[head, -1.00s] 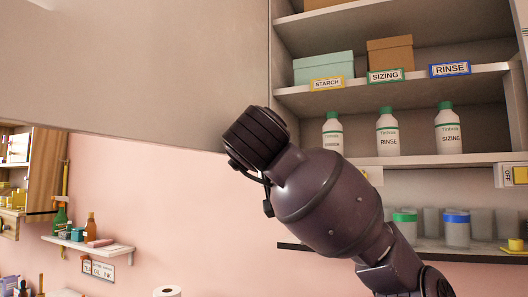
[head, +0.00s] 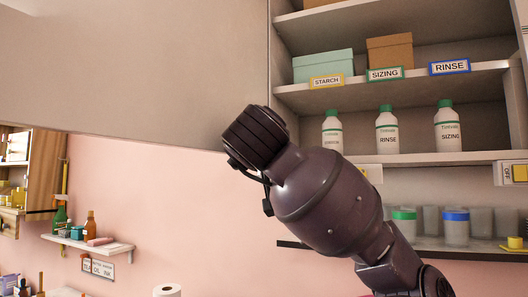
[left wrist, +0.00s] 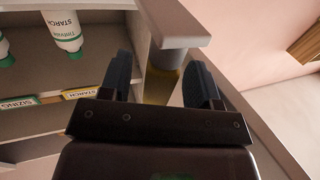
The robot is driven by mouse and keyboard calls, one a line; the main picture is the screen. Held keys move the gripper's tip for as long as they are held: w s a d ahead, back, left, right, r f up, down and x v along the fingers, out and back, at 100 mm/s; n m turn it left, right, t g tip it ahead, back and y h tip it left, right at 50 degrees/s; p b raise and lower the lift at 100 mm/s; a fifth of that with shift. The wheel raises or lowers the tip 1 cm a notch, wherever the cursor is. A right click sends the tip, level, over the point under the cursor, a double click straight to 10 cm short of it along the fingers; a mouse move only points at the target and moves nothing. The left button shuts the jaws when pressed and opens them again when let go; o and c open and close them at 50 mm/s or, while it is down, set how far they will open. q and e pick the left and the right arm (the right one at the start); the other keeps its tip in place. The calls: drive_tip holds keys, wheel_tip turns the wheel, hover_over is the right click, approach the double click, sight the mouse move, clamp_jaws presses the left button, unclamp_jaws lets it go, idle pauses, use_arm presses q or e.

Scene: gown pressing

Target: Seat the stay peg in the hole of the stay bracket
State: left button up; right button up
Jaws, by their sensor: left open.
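My left gripper (left wrist: 160,85) is open in the left wrist view, with its two dark fingers spread. A short post (left wrist: 166,58), grey with a yellowish part (left wrist: 160,88), is between the fingers, below a pale bar (left wrist: 180,32). It may be the stay peg, but I cannot tell for sure. I cannot pick out the stay bracket or its hole. In the head view an arm of mine rises from the lower right across the middle, and no gripper fingers show there. My right gripper is not seen.
A large pale panel (head: 130,70) fills the upper left of the head view. Open shelves (head: 470,161) at the right hold bottles (head: 388,130), boxes (head: 322,66) and jars (head: 456,228). A small wall shelf (head: 95,246) with bottles is at the lower left. The pink wall between is bare.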

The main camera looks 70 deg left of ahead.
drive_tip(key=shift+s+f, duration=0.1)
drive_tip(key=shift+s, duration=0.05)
use_arm(q)
drive_tip(key=shift+s+d, duration=0.1)
drive_tip(key=shift+d, duration=0.2)
drive_tip(key=b+v, duration=0.3)
drive_tip(key=v, duration=0.7)
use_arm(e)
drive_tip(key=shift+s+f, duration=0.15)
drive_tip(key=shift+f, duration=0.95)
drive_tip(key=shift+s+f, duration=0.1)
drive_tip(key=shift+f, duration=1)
use_arm(q)
drive_tip(key=shift+d, duration=0.1)
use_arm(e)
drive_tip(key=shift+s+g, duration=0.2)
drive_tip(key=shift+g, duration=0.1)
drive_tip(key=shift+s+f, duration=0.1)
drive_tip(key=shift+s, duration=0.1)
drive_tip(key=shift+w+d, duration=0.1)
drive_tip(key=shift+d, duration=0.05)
